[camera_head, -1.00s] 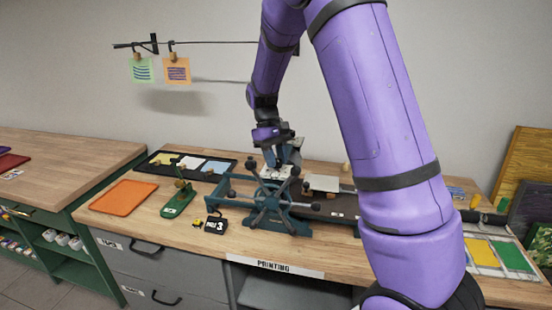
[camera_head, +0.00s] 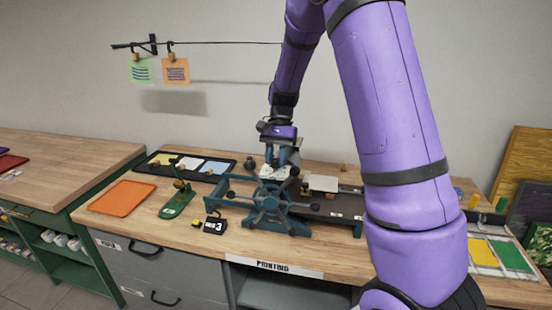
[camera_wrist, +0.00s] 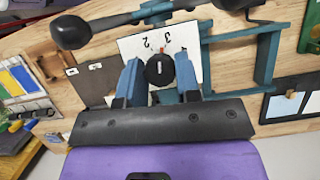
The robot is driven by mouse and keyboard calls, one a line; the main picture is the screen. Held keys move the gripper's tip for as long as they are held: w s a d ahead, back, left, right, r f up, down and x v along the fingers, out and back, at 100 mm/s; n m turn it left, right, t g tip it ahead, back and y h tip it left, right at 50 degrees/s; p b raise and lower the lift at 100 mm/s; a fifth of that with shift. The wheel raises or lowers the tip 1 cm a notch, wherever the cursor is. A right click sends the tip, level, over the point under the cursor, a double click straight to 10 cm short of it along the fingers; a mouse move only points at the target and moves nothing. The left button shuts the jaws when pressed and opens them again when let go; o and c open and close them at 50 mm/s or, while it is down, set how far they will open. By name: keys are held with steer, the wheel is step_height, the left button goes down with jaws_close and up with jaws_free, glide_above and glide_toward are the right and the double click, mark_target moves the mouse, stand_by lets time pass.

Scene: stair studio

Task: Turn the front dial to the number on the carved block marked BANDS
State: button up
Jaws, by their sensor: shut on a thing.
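A round black dial (camera_wrist: 159,71) with a pale pointer line sits on a white plate (camera_wrist: 188,42) in the wrist view. The figures 2 and 3 show upside down on the plate, with a small red mark near the dial. My gripper (camera_wrist: 159,76) has its two blue fingers shut on the dial, one on each side. In the head view my gripper (camera_head: 282,158) is over the press, behind the spoked wheel (camera_head: 271,202), and hides the dial. A small black block (camera_head: 215,224) with white lettering and a 3 stands left of the press; its word is too small to read surely.
The press bed (camera_head: 325,207) extends right of the wheel. An orange tray (camera_head: 123,196), a green stand (camera_head: 178,200) and a black tray of coloured sheets (camera_head: 190,165) lie to the left. Two prints hang on the wall line (camera_head: 220,43). The wheel's knobbed spokes are close to my gripper.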

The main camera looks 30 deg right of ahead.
steer(key=shift+m+t, duration=0.4)
steer(key=shift+m, duration=0.6)
steer(key=shift+y, duration=0.3)
steer(key=o, duration=0.9)
steer(key=v, duration=1.1)
steer(key=shift+s, duration=0.1)
